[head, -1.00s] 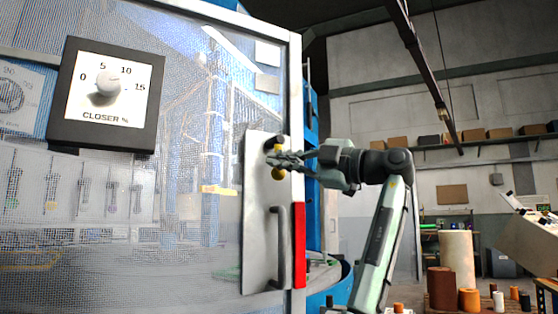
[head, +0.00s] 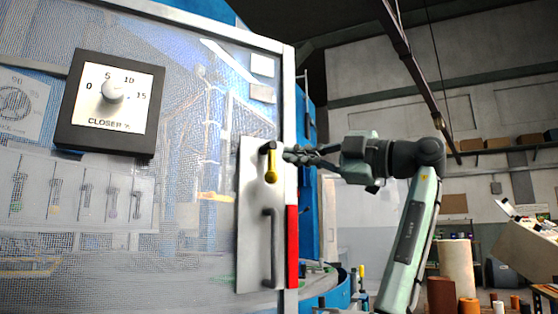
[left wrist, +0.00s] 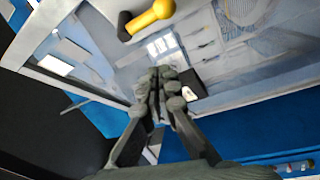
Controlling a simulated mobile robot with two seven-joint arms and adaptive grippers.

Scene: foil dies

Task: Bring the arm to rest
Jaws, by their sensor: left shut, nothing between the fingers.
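My left gripper (head: 290,154) is shut and empty, just right of the yellow-ended black latch handle (head: 271,166) on the door plate. A gap shows between the fingertips and the handle. In the left wrist view the closed fingers (left wrist: 158,78) point toward the door's edge, with the yellow handle (left wrist: 150,16) beyond and above them, apart from them. The latch handle hangs down. My right gripper is not in view.
A mesh-windowed door with a grey plate (head: 250,240), a grey pull handle (head: 275,250) and a red strip (head: 292,246) fills the left. A closer dial (head: 112,103) is mounted on it. Rolls and spools (head: 456,270) stand at the lower right.

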